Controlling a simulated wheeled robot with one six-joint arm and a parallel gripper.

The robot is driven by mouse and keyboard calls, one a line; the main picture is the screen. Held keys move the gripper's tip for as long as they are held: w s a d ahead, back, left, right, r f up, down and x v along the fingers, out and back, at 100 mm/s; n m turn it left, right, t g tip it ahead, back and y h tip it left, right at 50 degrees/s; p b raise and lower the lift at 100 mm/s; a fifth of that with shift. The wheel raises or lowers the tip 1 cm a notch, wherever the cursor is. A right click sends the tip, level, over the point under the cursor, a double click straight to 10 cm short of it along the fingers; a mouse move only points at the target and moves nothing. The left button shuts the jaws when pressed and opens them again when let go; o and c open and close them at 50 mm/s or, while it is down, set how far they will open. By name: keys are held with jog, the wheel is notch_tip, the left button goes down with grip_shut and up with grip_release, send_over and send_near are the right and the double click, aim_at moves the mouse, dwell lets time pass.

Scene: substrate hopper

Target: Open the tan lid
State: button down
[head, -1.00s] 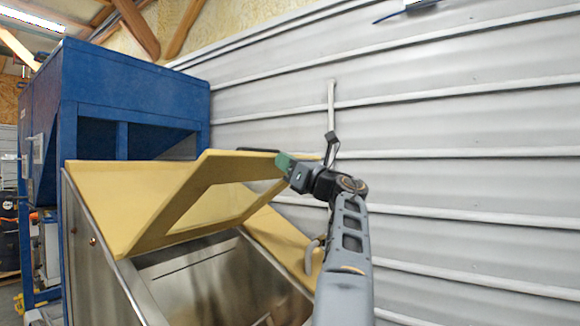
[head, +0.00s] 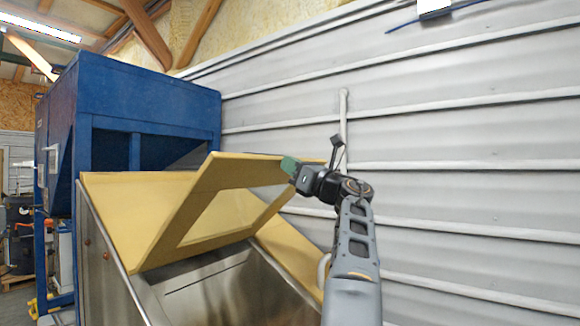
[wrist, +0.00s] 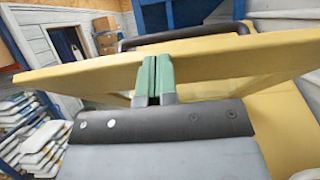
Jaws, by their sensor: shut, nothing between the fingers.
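The tan lid (head: 178,214) is a flat frame with a rectangular window. It stands raised at a slant over the open metal hopper (head: 205,292). My gripper (head: 289,165) is at the lid's upper right edge in the head view, with its green fingertips together. In the wrist view the shut fingertips (wrist: 154,78) are against or just in front of the long edge of the lid (wrist: 215,55), with nothing between them. A dark bar handle (wrist: 185,36) shows beyond that edge in the wrist view. I cannot tell whether the fingertips press on the lid.
A tall blue machine (head: 150,95) stands behind the hopper on the left. A ribbed grey metal wall (head: 470,150) runs close along the right, with a pale vertical pipe (head: 344,115) near my gripper. Stacked bags (wrist: 35,135) lie at the left in the wrist view.

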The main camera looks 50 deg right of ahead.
jog(key=s+r+b+v, duration=0.1)
jog(key=b+v, duration=0.4)
jog(key=v, duration=0.7)
jog(key=shift+s+d+r, duration=0.15)
jog(key=shift+s+r, duration=0.2)
jog(key=shift+r, duration=0.05)
